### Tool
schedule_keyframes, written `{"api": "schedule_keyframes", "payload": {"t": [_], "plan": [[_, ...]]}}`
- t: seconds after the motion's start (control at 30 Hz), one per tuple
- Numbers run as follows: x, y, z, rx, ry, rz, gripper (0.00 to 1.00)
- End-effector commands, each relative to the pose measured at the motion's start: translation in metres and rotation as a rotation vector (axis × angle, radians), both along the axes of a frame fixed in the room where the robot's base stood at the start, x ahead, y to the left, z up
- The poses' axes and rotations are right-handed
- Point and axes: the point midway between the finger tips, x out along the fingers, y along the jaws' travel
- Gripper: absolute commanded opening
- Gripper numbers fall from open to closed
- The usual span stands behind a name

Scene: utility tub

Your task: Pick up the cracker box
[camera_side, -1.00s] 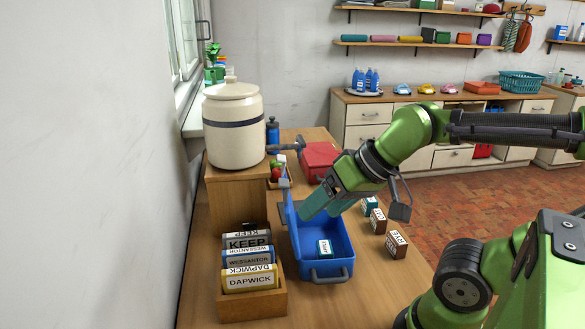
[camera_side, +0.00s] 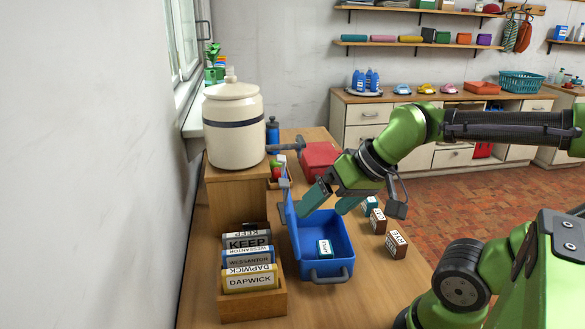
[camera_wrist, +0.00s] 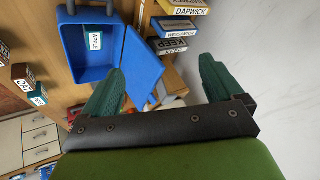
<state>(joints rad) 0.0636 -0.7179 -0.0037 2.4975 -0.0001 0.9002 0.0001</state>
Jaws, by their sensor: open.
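No box in view carries a readable cracker label. A small teal and white box (camera_side: 324,248) lies in the open blue tub (camera_side: 337,271); in the wrist view its label seems to read APPLE (camera_wrist: 95,41). Brown and white boxes stand right of the tub: RYE (camera_side: 396,246) and another (camera_side: 378,222), which seems to read OAT in the wrist view (camera_wrist: 22,76). A teal box (camera_side: 369,205) stands behind them, partly hidden. My gripper (camera_side: 328,204) is open and empty above the rear of the tub; its spread fingers also show in the wrist view (camera_wrist: 163,66).
The tub's raised blue lid (camera_wrist: 143,65) stands on its left side, close to my fingers. A wooden holder (camera_side: 252,309) with KEEP, WESSANTOR and DAPWICK packs is at front left. A cream crock (camera_side: 233,138) and a red box (camera_side: 320,157) are behind. The bench's front right is clear.

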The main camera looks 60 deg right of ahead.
Motion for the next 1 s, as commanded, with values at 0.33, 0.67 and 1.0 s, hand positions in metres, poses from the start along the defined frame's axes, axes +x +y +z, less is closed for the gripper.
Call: {"api": "schedule_keyframes", "payload": {"t": [0.33, 0.67, 1.0], "plan": [[-0.004, -0.152, -0.037, -0.216, 0.296, 0.027, 0.94], [-0.060, -0.242, -0.059, -0.387, 0.486, 0.670, 0.94], [-0.071, -0.249, -0.055, -0.492, 0.446, 1.192, 0.94]]}}
